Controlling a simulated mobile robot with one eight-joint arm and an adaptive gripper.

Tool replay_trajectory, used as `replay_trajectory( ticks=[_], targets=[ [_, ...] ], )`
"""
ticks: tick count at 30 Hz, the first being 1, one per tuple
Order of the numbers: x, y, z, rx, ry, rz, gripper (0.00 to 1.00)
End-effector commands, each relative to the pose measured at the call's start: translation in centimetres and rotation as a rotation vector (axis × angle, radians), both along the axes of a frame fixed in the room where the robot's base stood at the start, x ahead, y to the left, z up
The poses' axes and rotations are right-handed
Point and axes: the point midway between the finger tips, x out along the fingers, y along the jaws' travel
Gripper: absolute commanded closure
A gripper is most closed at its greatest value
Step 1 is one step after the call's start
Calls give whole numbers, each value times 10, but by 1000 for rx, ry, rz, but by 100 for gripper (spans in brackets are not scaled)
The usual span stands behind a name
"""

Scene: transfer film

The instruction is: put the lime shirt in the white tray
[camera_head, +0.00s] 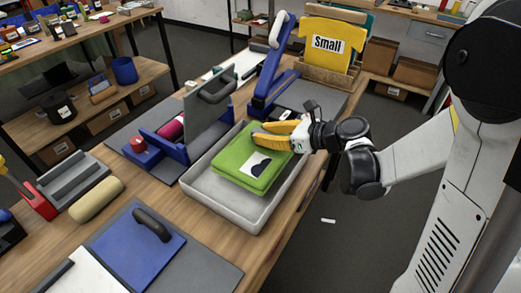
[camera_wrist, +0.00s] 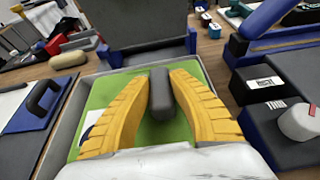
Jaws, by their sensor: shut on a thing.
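The lime shirt (camera_head: 252,163) is folded, with a dark and white print on its top. It lies within the walls of the white tray (camera_head: 212,201), toward the tray's far part; whether it rests fully on the floor is hard to tell. My gripper (camera_head: 262,135) reaches in from the right, its yellow fingers shut on the shirt's right far edge. In the wrist view the lime shirt (camera_wrist: 150,132) shows between and beside the yellow fingers (camera_wrist: 160,80), with a dark grey rounded piece between them. The fingers hide part of the shirt.
A blue and grey press with a raised plate (camera_head: 205,112) stands behind the tray. Another blue press (camera_head: 270,80) is farther back, near a yellow shirt labelled "Small" (camera_head: 327,45). A blue pad with a handle (camera_head: 137,248) lies in front left. The tray's near left floor is bare.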

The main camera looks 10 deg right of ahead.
Motion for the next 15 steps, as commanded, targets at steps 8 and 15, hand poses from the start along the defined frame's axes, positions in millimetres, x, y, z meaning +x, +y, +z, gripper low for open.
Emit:
replay_trajectory(
  ticks=[8,15],
  targets=[
    [7,10,-19,1,0,-1,100],
    [7,10,-49,1,-1,-1,100]
  ],
)
